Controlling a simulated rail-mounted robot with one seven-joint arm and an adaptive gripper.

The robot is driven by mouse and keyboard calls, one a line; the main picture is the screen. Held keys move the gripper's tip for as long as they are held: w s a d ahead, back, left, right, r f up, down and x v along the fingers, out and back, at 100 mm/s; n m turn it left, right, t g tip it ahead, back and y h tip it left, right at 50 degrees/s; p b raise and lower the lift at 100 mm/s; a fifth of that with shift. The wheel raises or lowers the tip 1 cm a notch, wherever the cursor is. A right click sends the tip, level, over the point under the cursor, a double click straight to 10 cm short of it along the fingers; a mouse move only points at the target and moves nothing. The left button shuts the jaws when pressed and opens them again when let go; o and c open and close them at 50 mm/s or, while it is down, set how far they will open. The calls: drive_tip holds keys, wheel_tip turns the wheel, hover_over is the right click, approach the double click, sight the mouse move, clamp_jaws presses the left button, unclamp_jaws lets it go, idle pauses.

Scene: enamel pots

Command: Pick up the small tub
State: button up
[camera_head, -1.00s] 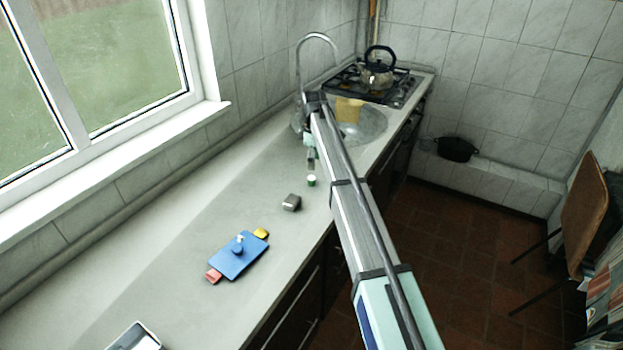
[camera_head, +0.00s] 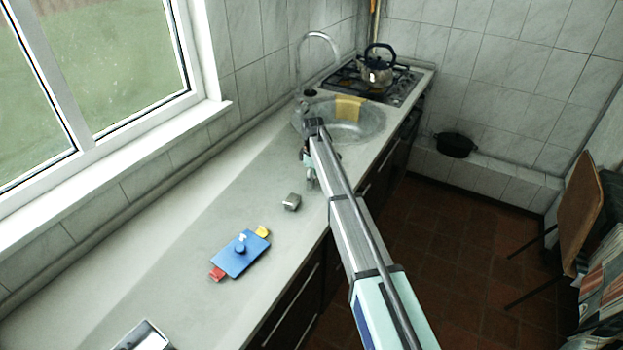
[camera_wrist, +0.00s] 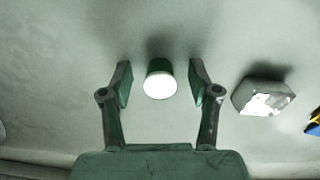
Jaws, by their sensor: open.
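The small tub, green with a white top, shows in the wrist view (camera_wrist: 160,80). It stands on the worktop between the two fingers of my gripper (camera_wrist: 160,83), with a gap on each side. My gripper is open and holds nothing. In the head view my gripper (camera_head: 311,184) is low over the worktop below the sink, and the tub is hidden there behind it.
A blue board (camera_head: 240,254) with red and yellow pieces lies nearer the front. The sink (camera_head: 362,125) with a yellow cloth (camera_head: 349,107) is beyond. The left worktop is clear.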

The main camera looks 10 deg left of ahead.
drive_tip(key=c, duration=1.2)
drive_tip(key=shift+o, duration=0.2)
drive_tip(key=shift+r, duration=0.1)
